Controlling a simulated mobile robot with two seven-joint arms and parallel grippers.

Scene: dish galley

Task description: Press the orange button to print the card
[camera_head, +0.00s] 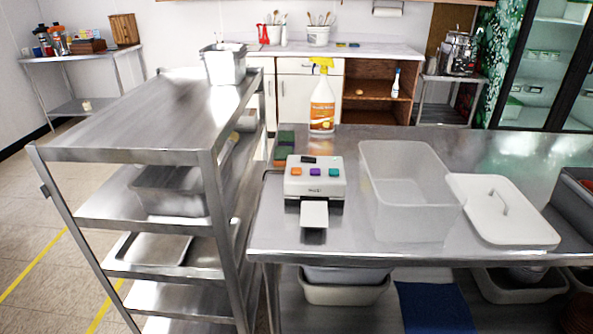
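A small white printer (316,187) stands near the front left of the steel table. Its sloped top has a dark display and a row of three buttons. The orange button (297,171) is on the left, a purple button (315,171) is in the middle and a teal button (333,172) is on the right. A blank white card-like piece (314,214) sticks out at the front of the printer; I cannot tell whether it is a card or a tray. Neither of my grippers is in view.
A clear plastic bin (412,200) and a white lid (503,212) lie right of the printer on the steel table (460,255). A yellow spray bottle (322,100) stands behind it. A tall steel shelf rack (140,120) stands close on the left.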

